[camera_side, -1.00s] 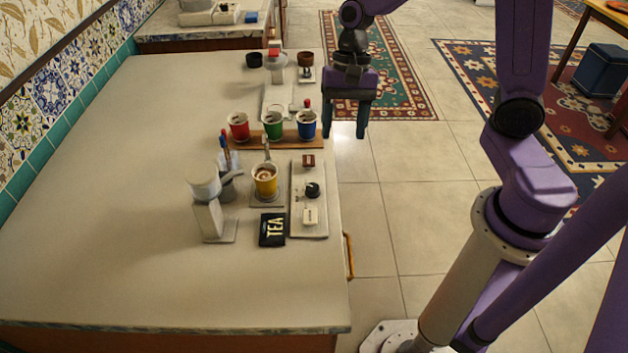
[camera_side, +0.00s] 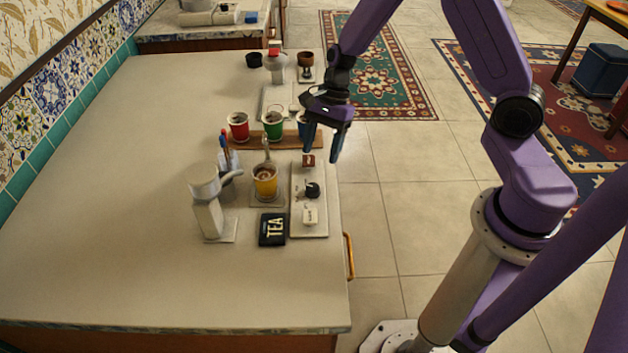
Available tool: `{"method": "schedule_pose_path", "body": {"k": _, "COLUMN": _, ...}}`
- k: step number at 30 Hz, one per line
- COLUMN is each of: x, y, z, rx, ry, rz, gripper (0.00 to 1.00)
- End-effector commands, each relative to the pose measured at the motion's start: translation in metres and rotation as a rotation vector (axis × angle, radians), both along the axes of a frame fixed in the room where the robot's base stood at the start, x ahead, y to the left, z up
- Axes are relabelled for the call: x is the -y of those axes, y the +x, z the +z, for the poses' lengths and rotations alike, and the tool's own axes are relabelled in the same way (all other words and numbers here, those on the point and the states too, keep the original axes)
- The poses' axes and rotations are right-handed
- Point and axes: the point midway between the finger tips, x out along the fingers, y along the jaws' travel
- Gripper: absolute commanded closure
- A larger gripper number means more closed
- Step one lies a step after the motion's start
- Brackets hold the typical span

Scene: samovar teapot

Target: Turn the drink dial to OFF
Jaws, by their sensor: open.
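The drink dial (camera_side: 312,190) is a small black knob in the middle of a pale control panel (camera_side: 309,228) along the table's right side. A small red-brown piece (camera_side: 308,160) sits at the panel's far end and a white block (camera_side: 310,215) near its close end. The dial's pointing direction is too small to tell. A black TEA sign (camera_side: 272,229) lies left of the panel. My gripper (camera_side: 322,158) is open, fingers pointing down, above the panel's far end and beyond the dial, apart from it. It partly hides the blue cup (camera_side: 301,122).
A yellow cup (camera_side: 266,182) with a spoon stands left of the panel. Behind it, a red cup (camera_side: 238,127) and a green cup (camera_side: 273,125) stand on a wooden board (camera_side: 262,142). A white dispenser (camera_side: 207,205) stands further left. The table's front left is clear.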

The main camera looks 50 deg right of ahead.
Motion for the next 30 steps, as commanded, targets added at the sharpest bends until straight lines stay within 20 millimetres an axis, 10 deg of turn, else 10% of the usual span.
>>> {"method": "schedule_pose_path", "body": {"k": 15, "x": -0.029, "y": -0.007, "z": -0.071, "rx": 0.0, "ry": -0.001, "rz": 0.001, "gripper": 0.39}}
{"method": "schedule_pose_path", "body": {"k": 30, "x": -0.034, "y": -0.008, "z": -0.085, "rx": 0.001, "ry": -0.001, "rz": 0.001, "gripper": 0.39}}
